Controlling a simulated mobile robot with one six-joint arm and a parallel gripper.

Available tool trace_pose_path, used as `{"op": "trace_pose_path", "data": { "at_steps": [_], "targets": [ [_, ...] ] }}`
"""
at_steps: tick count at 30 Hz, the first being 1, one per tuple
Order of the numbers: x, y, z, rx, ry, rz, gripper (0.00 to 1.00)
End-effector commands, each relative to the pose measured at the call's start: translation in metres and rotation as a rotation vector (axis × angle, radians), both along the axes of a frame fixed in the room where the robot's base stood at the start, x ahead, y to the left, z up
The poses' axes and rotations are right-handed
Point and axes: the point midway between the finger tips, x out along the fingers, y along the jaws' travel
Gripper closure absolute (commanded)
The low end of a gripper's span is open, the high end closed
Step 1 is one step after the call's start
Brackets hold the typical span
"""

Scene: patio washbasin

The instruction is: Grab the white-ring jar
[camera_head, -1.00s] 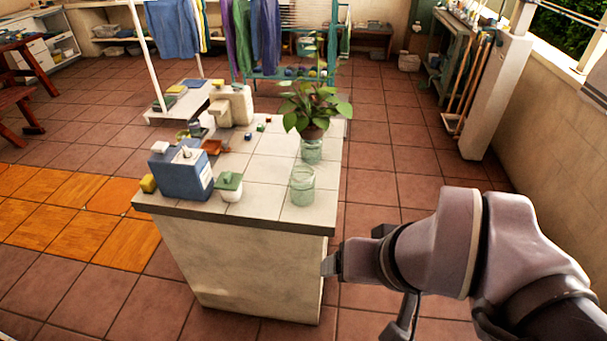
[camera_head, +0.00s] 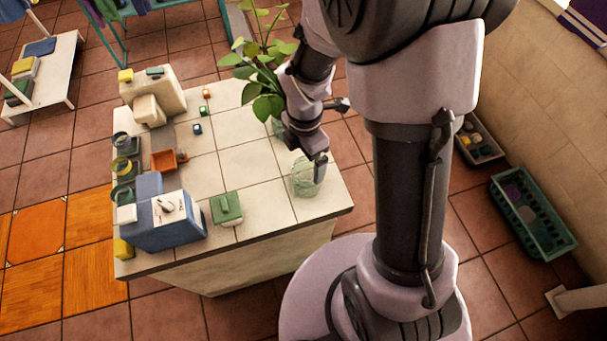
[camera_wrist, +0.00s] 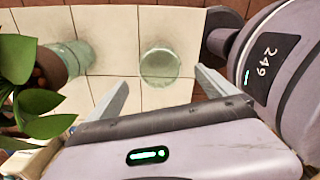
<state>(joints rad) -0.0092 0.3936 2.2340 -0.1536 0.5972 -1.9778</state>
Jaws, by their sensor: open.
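A clear pale-green glass jar (camera_head: 306,180) stands upright near the front right corner of the tiled counter. In the wrist view the same jar (camera_wrist: 160,66) shows from above, with a pale rim, just beyond the gap between my fingers. A second similar jar (camera_wrist: 74,58) stands to its left there, beside the potted plant (camera_wrist: 30,85). No distinct white ring is clear on either jar. My gripper (camera_wrist: 160,82) is open and empty. In the head view my gripper (camera_head: 329,136) hangs over the right side of the counter, one finger overlapping the near jar's upper edge.
The counter (camera_head: 265,210) also holds a blue box (camera_head: 170,225), a green-lidded container (camera_head: 227,208), an orange tray (camera_head: 165,160) and a beige dispenser-like block (camera_head: 153,95). Leafy stems rise close to my gripper. A green crate (camera_head: 532,215) lies on the floor at right.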

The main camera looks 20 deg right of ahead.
Motion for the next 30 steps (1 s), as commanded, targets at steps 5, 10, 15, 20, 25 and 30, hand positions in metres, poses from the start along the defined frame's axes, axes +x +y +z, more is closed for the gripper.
{"op": "trace_pose_path", "data": {
  "at_steps": [5,10,15,20,25,30],
  "targets": [
    [0.0,0.0,-0.033,0.001,0.001,-0.001,0.04],
    [-0.001,0.0,-0.051,0.0,0.0,-0.001,0.04],
    [-0.001,0.0,-0.085,0.001,0.001,-0.002,0.04],
    [0.0,0.0,-0.085,0.0,-0.001,-0.003,0.04],
    [0.0,0.0,-0.085,0.0,-0.001,-0.003,0.26],
    [0.0,0.0,-0.085,0.0,-0.001,-0.002,0.59]
  ]
}}
